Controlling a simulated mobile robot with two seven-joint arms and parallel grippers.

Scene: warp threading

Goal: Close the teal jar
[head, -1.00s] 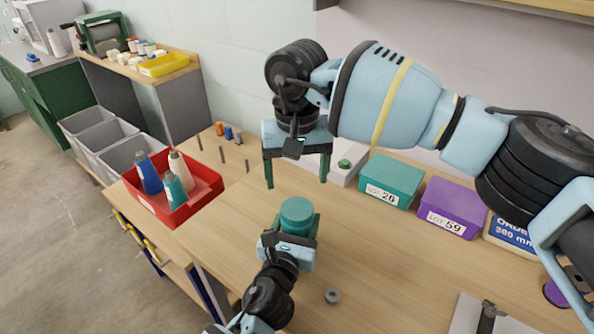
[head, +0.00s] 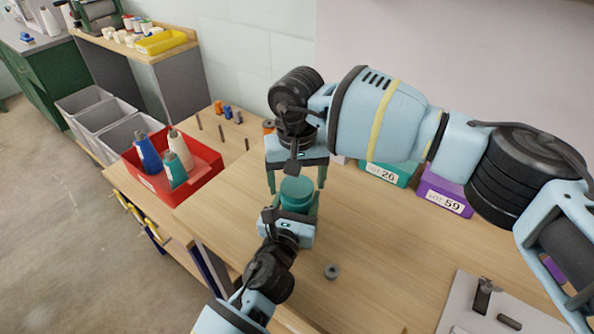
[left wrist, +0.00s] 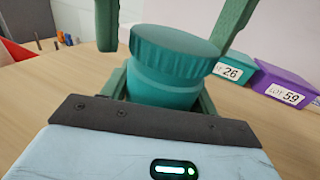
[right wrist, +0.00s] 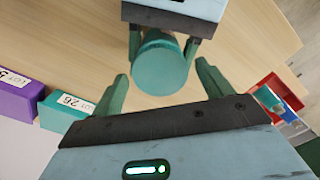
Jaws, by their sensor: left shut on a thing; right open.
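The teal jar (head: 297,203) stands on the wooden table with its ribbed teal lid (left wrist: 175,48) on top. How far the lid is screwed down cannot be told. My left gripper (head: 294,208) is shut around the jar's body from the near side. My right gripper (head: 297,188) is open, with one finger on each side of the lid. The right wrist view shows the round lid top (right wrist: 160,66) between these fingers, with gaps on both sides. The left wrist view shows the right fingertips level with or just above the lid.
A teal box (head: 385,174) and a purple box (head: 445,196) stand at the back right. A red bin (head: 188,190) with several bottles is at the left. A small grey ring (head: 331,271) lies on the table in front.

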